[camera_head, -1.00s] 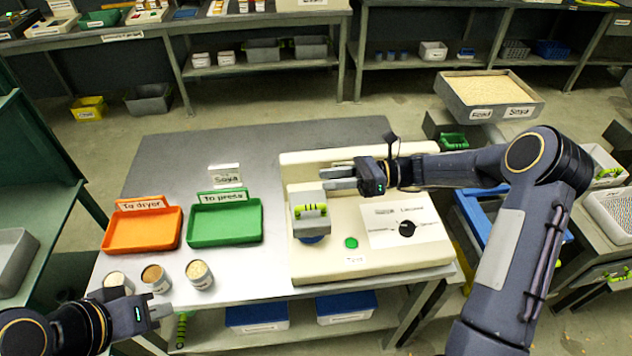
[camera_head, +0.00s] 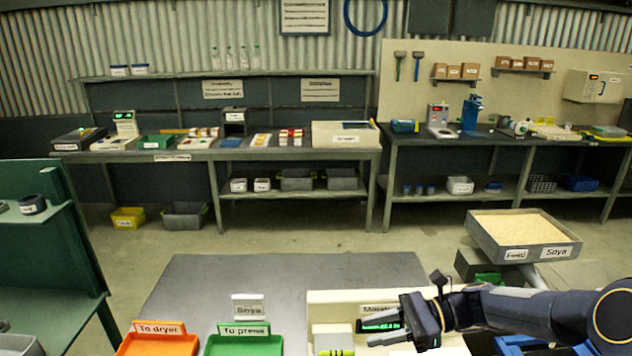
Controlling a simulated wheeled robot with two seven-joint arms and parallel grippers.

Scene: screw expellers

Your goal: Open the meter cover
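The cream meter (camera_head: 332,297) stands at the bottom edge of the head view, on the right part of the grey table, and is partly cut off. Its top label and a green lit display show behind my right gripper. The meter cover (camera_head: 332,334) is a grey block with a yellow-green handle, cut off by the frame's bottom edge. It looks down on the meter. My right gripper (camera_head: 368,329) is to the right of the cover, over the meter, with its fingers apart and nothing seen between them but the display. My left gripper is out of view.
A grey grain tray (camera_head: 524,240) stands at the right. The back part of the grey table (camera_head: 290,272) is clear.

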